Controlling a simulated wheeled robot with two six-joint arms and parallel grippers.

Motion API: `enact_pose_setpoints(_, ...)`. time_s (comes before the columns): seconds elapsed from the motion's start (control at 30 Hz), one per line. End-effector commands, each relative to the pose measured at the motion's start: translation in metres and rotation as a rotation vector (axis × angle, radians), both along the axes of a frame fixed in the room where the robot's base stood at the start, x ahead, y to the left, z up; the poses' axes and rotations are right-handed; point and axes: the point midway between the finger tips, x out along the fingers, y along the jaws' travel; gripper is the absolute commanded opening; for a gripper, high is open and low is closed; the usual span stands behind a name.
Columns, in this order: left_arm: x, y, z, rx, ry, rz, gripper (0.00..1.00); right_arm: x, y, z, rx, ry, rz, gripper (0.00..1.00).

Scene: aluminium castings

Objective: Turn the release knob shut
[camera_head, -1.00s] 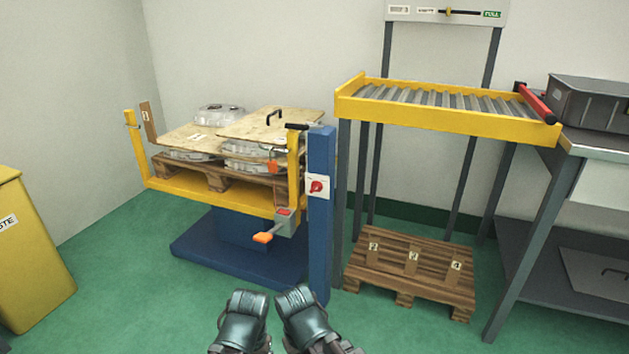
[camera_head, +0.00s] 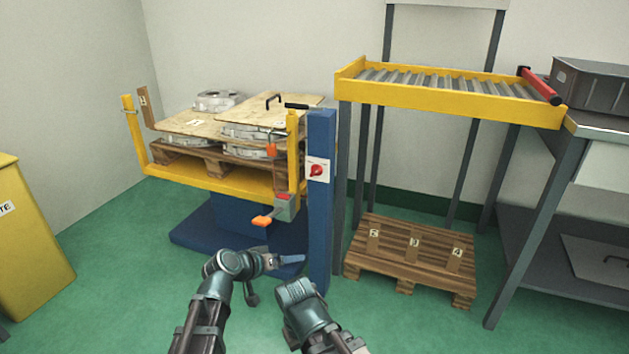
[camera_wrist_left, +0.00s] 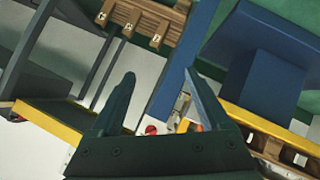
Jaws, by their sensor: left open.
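The red release knob (camera_head: 317,171) sits on a white plate on the blue post (camera_head: 321,220) of the lift. It also shows small in the left wrist view, the red knob (camera_wrist_left: 151,130) lying low between the fingers. My left gripper (camera_head: 277,262) is low in front of the lift, below and left of the knob and apart from it. In the left wrist view its two fingers (camera_wrist_left: 159,76) are spread and nothing is between their tips. Of my right arm only a dark link shows; its gripper is not visible.
The yellow lift platform (camera_head: 215,184) carries a pallet with castings and boards. A roller conveyor (camera_head: 440,97) and an empty pallet (camera_head: 410,262) stand right. A yellow bin (camera_head: 35,255) stands left.

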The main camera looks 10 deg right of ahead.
Motion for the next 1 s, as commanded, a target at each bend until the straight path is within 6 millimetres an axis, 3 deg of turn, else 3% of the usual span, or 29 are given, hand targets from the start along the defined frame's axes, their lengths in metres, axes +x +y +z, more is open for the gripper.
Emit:
enact_pose_setpoints(0.03,0.022,-0.018,0.021,-0.083,-0.074,0.017,0.80,0.000,0.000,0.000,0.000,0.000,0.000,0.00)
enact_pose_setpoints(0.1,0.045,-0.035,0.050,-0.193,-0.169,0.063,0.80,0.000,0.000,0.000,0.000,0.000,0.000,0.00)
enact_pose_setpoints(0.2,0.071,-0.046,0.084,-0.321,-0.261,0.149,0.80,0.000,0.000,0.000,0.000,0.000,0.000,0.00)
enact_pose_setpoints(0.3,0.090,-0.048,0.104,-0.408,-0.311,0.236,0.80,0.000,0.000,0.000,0.000,0.000,0.000,0.00)
enact_pose_setpoints(0.5,0.107,-0.044,0.118,-0.485,-0.340,0.343,0.80,0.000,0.000,0.000,0.000,0.000,0.000,0.00)
enact_pose_setpoints(0.83,0.113,-0.046,0.119,-0.493,-0.341,0.356,0.80,0.000,0.000,0.000,0.000,0.000,0.000,0.00)
enact_pose_setpoints(1.0,0.127,-0.054,0.119,-0.494,-0.340,0.355,0.80,0.000,0.000,0.000,0.000,0.000,0.000,0.00)
